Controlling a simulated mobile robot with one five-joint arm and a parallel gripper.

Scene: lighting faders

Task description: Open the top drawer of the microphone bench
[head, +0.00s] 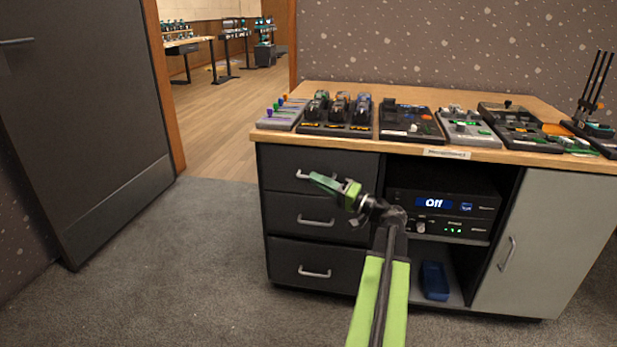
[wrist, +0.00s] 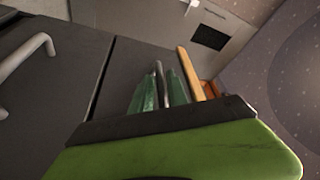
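The microphone bench (head: 262,137) has a wooden top and three dark drawers on its left side. The top drawer (head: 280,165) looks closed, its front flush with the ones below. Its handle (head: 303,176) is partly hidden behind my gripper (head: 322,182). In the wrist view, the grey handle bar (wrist: 160,84) stands between the green fingers of my gripper (wrist: 161,92), with little or no gap on either side. My gripper looks shut on it. The middle drawer (head: 285,210) and bottom drawer (head: 290,255) are closed too.
Several fader boxes and consoles (head: 410,120) stand on the bench top. An open shelf holds a device reading "Off" (head: 440,203) and a blue box (head: 434,281). A grey cupboard door (head: 540,240) is at the right. Carpet (head: 190,270) in front of the drawers is clear.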

